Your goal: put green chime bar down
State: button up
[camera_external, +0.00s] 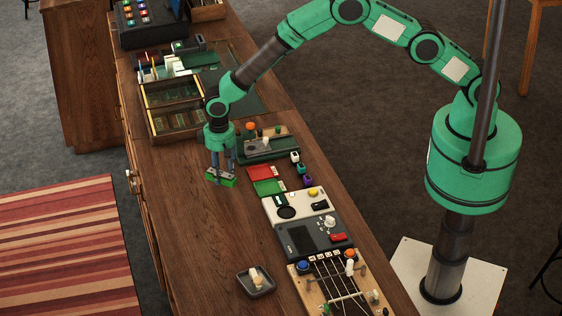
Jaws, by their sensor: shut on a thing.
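The green chime bar (228,181) is a small green block at the tip of my gripper (221,170). My gripper points down and is shut on the bar. It is over the left part of the wooden counter (220,240), left of the red and green pads. I cannot tell whether the bar touches the counter or hangs just above it.
A red pad (262,171) and a green pad (268,187) lie to the right. A white device (288,208), a dark grey device (303,241) and a stringed board (330,285) line the right edge. A small dark tray (243,281) stands in front. Wooden-framed cases (153,133) stand behind. The counter's front left is clear.

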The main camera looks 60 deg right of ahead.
jog(key=p, duration=0.1)
send_over(202, 191)
jog(key=shift+f, duration=0.35)
dwell(0.4)
jog(key=shift+f+p, duration=0.55)
jog(key=shift+f, duration=1.15)
jog(key=shift+f, duration=0.15)
jog(key=o, duration=1.2)
jog(key=shift+r+b, duration=1.1)
jog(key=shift+r, duration=5.05)
